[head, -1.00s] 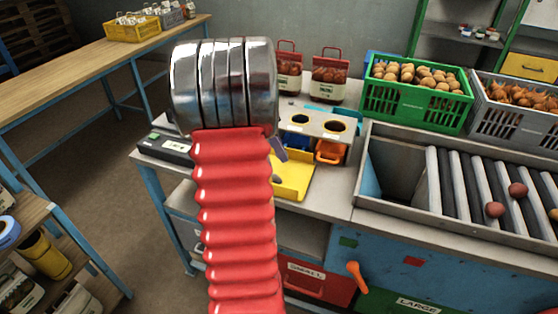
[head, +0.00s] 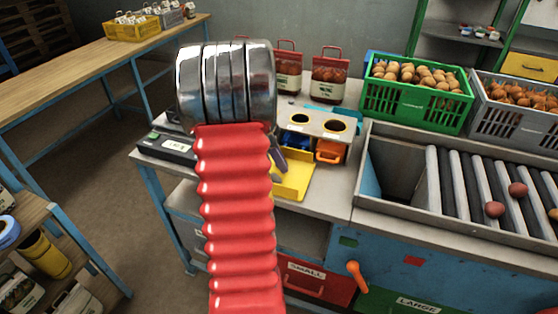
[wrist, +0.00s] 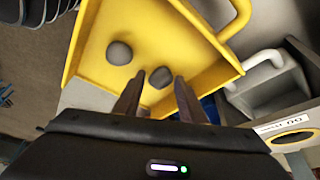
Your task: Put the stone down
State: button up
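Two dark grey stones show in the wrist view. One stone (wrist: 119,53) lies in the yellow tray (wrist: 100,22). The other stone (wrist: 160,78) is in line with the gap between the fingertips of my gripper (wrist: 161,75), over the tray floor. The fingers are apart, with a gap showing on each side of this stone, so it does not look gripped. Whether it rests on the tray floor is hard to tell. In the head view the yellow tray (head: 294,182) shows partly behind my arm, the stones are hidden, and my gripper is mostly hidden.
A grey stand with two round holes (head: 315,125) is behind the tray, with blue and orange bins under it. A black scale-like device (head: 166,148) is to the left. Sorting rollers (head: 462,190) and a green crate (head: 408,108) are to the right.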

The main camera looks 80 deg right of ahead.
jog(key=v, duration=1.2)
jog(key=shift+r, duration=0.15)
dwell(0.6)
